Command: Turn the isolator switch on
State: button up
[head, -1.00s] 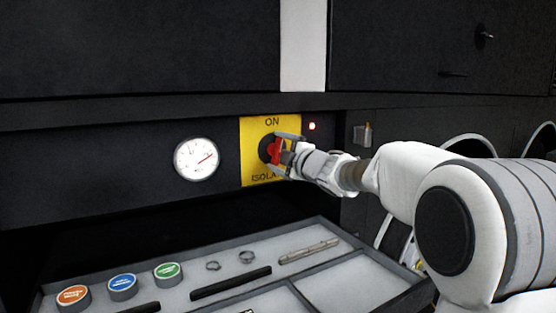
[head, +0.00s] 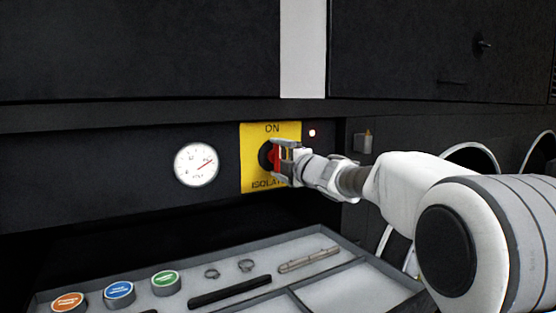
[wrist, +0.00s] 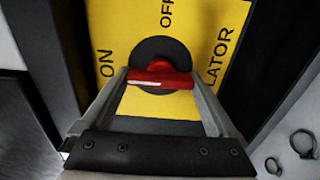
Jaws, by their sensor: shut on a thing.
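The isolator switch is a red handle (head: 277,159) on a round black base (head: 264,153), set on a yellow plate (head: 250,137) marked ON at the top. In the head view the handle stands about upright, in line with ON. In the wrist view the red handle (wrist: 160,76) lies across the picture, one end towards the ON lettering at left, with OFF above it. My gripper (head: 284,161) is shut on the handle, one finger at each end. It partly hides the handle and the ISOLATOR lettering in the head view.
Below is a grey tray (head: 362,258) with coloured round tins, rings and bars. A small metal fitting (head: 363,141) is right of the light.

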jog(key=o, duration=1)
jog(key=p+v, duration=0.1)
jog(key=v, duration=1.6)
jog(key=shift+s, duration=0.2)
jog(key=shift+d, duration=0.15)
